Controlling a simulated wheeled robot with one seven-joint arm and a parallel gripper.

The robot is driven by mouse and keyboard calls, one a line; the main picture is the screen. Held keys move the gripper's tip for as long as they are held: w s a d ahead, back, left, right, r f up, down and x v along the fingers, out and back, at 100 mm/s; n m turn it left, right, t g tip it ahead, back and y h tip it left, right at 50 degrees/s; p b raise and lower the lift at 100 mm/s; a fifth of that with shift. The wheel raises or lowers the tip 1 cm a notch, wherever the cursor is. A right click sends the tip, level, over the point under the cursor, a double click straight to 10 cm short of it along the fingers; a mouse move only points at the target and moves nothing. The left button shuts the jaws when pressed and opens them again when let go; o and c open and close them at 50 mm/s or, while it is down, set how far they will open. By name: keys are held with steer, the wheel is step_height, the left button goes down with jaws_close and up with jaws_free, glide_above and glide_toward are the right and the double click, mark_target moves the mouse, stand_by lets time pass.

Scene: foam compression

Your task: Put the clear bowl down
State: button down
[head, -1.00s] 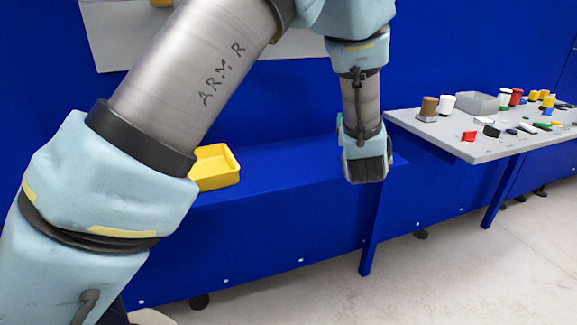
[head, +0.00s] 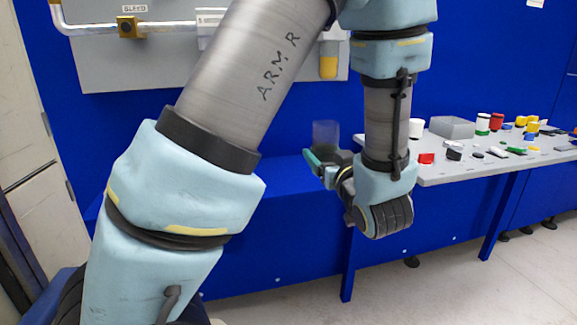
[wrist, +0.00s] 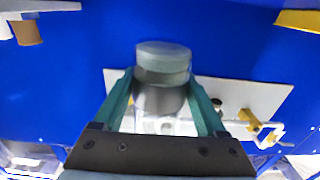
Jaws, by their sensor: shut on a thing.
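The clear bowl (head: 325,134) is a small see-through grey cup shape, seen in front of the blue wall in the head view. My gripper (head: 325,160) is left of my wrist there, its green fingers at the bowl's lower part. In the wrist view the bowl (wrist: 163,62) sits between the two green fingers of my gripper (wrist: 162,85), which is shut on it. The bowl is blurred. It appears held in the air, above or in front of the blue ledge (head: 285,185); its exact height is unclear.
A wall panel (head: 150,70) with a pipe is at upper left. A yellow tray (wrist: 298,20) shows at the wrist view's corner. The bare ledge has room.

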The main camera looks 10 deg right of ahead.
steer(key=w+f, duration=0.1)
steer(key=w, duration=0.4)
steer(key=w+a, duration=0.1)
steer(key=w, duration=0.4)
steer(key=w+a+f, duration=0.1)
steer(key=w, duration=0.5)
steer(key=shift+f, duration=0.35)
steer(key=shift+w+f, duration=0.15)
steer(key=shift+f, duration=2.05)
jaws_free()
steer(key=shift+f, duration=0.1)
steer(key=shift+s, duration=0.25)
steer(key=s+d, duration=0.1)
steer(key=s, duration=1)
steer(key=shift+s+d+b, duration=0.25)
steer(key=shift+b, duration=0.05)
